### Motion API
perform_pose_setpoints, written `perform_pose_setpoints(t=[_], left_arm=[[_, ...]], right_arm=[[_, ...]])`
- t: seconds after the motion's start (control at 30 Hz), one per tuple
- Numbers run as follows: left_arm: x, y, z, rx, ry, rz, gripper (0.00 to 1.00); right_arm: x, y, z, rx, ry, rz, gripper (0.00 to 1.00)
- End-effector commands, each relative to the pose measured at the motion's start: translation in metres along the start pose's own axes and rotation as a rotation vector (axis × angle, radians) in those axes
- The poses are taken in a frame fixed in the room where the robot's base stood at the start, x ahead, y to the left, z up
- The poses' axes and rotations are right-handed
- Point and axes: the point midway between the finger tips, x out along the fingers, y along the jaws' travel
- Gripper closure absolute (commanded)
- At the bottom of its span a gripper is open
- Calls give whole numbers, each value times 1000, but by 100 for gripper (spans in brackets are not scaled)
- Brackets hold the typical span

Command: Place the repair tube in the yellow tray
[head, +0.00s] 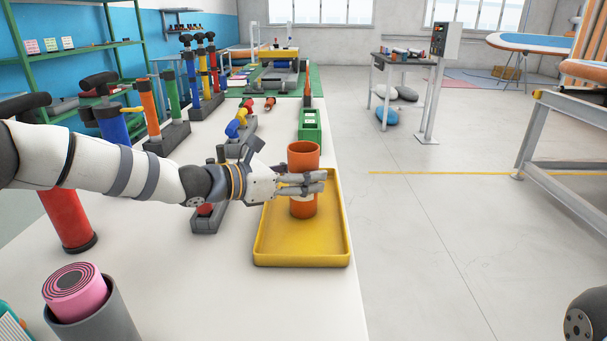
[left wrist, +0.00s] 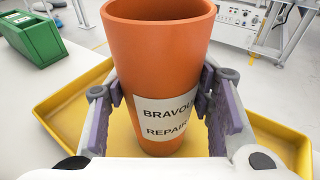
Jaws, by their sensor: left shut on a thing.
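The orange repair tube (head: 303,155) stands upright over the yellow tray (head: 300,249) in the head view. My left gripper (head: 312,184) is shut on the tube around its middle. In the left wrist view the repair tube (left wrist: 160,60) sits between the purple-padded fingers, and a white label with black lettering faces the camera. The tray (left wrist: 60,109) surrounds the tube's lower end there. I cannot tell whether the tube's bottom touches the tray floor. My right gripper is not in view.
A green box (head: 310,125) stands just beyond the tray; it also shows in the left wrist view (left wrist: 31,40). Coloured pumps line the table's left side. A grey holder with a pink roll (head: 77,292) stands at the near left. The table's right edge is close to the tray.

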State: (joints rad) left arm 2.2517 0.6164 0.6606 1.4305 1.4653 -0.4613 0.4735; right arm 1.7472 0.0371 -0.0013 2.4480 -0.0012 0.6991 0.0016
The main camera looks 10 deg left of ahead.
Motion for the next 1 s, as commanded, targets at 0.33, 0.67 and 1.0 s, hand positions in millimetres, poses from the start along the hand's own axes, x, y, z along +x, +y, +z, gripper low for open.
perform_pose_setpoints(t=[0.33, 0.67, 1.0], left_arm=[[0, 0, -2, -1, 1, 0, 31], [-38, 1, 9, 1, -6, 4, 31], [-112, 0, 8, 4, -5, 2, 31]], right_arm=[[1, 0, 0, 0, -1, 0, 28], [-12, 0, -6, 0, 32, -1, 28], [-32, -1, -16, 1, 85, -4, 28]])
